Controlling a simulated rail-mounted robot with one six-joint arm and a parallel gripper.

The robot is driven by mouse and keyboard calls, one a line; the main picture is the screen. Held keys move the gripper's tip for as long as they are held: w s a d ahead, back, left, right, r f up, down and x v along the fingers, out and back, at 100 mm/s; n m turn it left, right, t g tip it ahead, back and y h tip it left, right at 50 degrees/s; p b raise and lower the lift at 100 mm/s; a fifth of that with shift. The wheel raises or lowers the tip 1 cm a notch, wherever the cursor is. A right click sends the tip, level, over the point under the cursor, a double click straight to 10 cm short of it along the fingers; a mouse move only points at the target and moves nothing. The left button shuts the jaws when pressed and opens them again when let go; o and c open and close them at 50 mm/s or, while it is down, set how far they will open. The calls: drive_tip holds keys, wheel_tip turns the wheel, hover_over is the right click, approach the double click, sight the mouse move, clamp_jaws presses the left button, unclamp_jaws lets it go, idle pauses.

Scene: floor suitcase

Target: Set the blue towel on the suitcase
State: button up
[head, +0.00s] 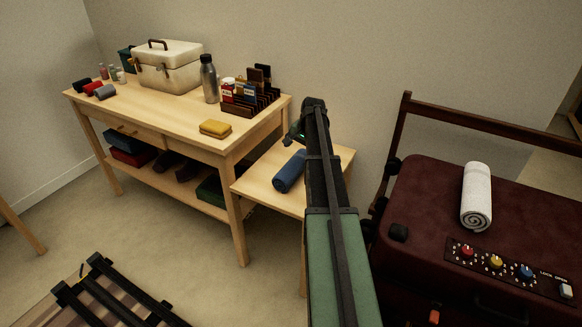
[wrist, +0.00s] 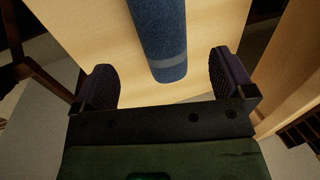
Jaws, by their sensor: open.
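The blue towel (head: 289,171) is rolled up and lies on a small low wooden side table (head: 262,181). It also shows in the wrist view (wrist: 160,38), with a pale band near its end. In the head view my arm hides part of the side table and most of the gripper. The maroon suitcase (head: 425,195) is at the right, with a rolled white towel (head: 477,195) on top.
A larger wooden table (head: 150,115) at the left holds a cream case (head: 168,66), a steel bottle (head: 209,79), a dark rack (head: 250,98) and a yellow cloth (head: 215,128). The suitcase has a dial panel (head: 505,265) in front. Its top is bare left of the white towel.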

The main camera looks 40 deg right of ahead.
sight(296, 162)
drive_tip(key=b+x, duration=0.4)
drive_tip(key=x, duration=0.1)
drive_tip(key=shift+f, duration=0.3)
drive_tip(key=shift+a+r, duration=0.1)
drive_tip(key=b+x, duration=0.5)
drive_tip(key=shift+w+b, duration=0.2)
drive_tip(key=shift+b, duration=0.1)
drive_tip(key=c, duration=0.9)
drive_tip(key=shift+r+p, duration=0.1)
drive_tip(key=shift+p, duration=0.2)
drive_tip(key=w+p+v, duration=0.1)
drive_tip(key=p+v, duration=0.5)
drive_tip(key=w+a+p+v, duration=0.1)
drive_tip(key=w+p+v, duration=0.1)
drive_tip(key=p+v, duration=0.5)
drive_tip(key=w+r+p+v, duration=0.1)
drive_tip(key=p+v, duration=0.5)
drive_tip(key=p, duration=0.1)
drive_tip(key=shift+w+a+r, duration=0.1)
drive_tip(key=shift+a+r, duration=0.15)
drive_tip(key=shift+r, duration=0.2)
